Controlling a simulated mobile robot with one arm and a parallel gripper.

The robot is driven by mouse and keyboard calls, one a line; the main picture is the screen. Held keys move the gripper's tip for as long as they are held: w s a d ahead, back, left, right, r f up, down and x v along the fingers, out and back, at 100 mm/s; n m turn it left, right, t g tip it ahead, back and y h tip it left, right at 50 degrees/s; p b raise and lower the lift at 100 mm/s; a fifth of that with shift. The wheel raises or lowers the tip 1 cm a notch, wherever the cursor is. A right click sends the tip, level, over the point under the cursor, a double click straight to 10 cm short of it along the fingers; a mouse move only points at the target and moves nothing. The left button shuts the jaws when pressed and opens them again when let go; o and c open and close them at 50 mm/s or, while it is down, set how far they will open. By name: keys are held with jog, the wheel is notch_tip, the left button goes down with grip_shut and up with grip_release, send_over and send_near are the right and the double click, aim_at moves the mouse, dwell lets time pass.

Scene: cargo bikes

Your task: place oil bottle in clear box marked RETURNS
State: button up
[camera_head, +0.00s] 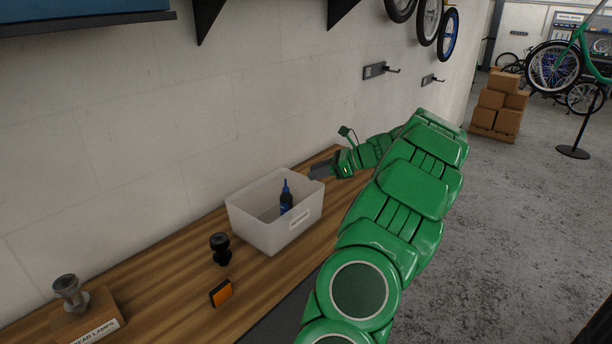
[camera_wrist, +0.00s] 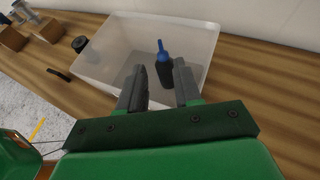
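A translucent box (camera_head: 262,236) stands on the wooden bench with a white label on its front side, too small to read. The oil bottle (camera_head: 286,198), dark with a blue pointed cap, is upright inside the box; it also shows in the wrist view (camera_wrist: 164,70). My gripper (camera_head: 316,173) is at the box's right end, near its rim. In the wrist view my gripper (camera_wrist: 160,82) has its two fingers spread apart, with the bottle visible beyond the gap. Nothing is seen held between them.
A black round part (camera_head: 220,248) and an orange reflector (camera_head: 221,292) lie on the bench (camera_head: 180,270) left of the box. A grey lamp (camera_head: 68,290) sits on a labelled wooden block at the lower left.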

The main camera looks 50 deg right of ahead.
jog(key=w+a+r+n+g+y, duration=0.1)
jog(key=w+a+n+g, duration=0.15)
jog(key=a, duration=0.45)
jog(key=w+a+r+n+g, duration=0.1)
jog(key=a+r+n, duration=0.15)
jog(key=a, duration=0.55)
jog(key=w+a+r+n+g+y, duration=0.1)
jog(key=w+a+n, duration=0.15)
jog(key=a, duration=0.45)
jog(key=s+a+n+g, duration=0.2)
jog(key=a+n, duration=0.1)
jog(key=a, duration=0.6)
jog(key=s+a+n+g, duration=0.2)
jog(key=a+n+g, duration=0.15)
jog(key=a, duration=0.55)
jog(key=s+a+n+g+h, duration=0.25)
jog(key=s+a+n, duration=0.55)
jog(key=s+a, duration=0.4)
jog(key=s+a+f+n+h, duration=0.1)
jog(key=s+f+n+h, duration=0.1)
jog(key=s, duration=0.6)
jog(key=s+a+f+n+h, duration=0.1)
jog(key=s+f+n+h, duration=0.1)
jog(key=s+n+h, duration=0.2)
jog(key=s+n, duration=0.2)
jog(key=s, duration=0.2)
jog(key=shift+f+g, duration=0.2)
jog(key=shift+g, duration=0.15)
jog(key=shift+s, duration=0.1)
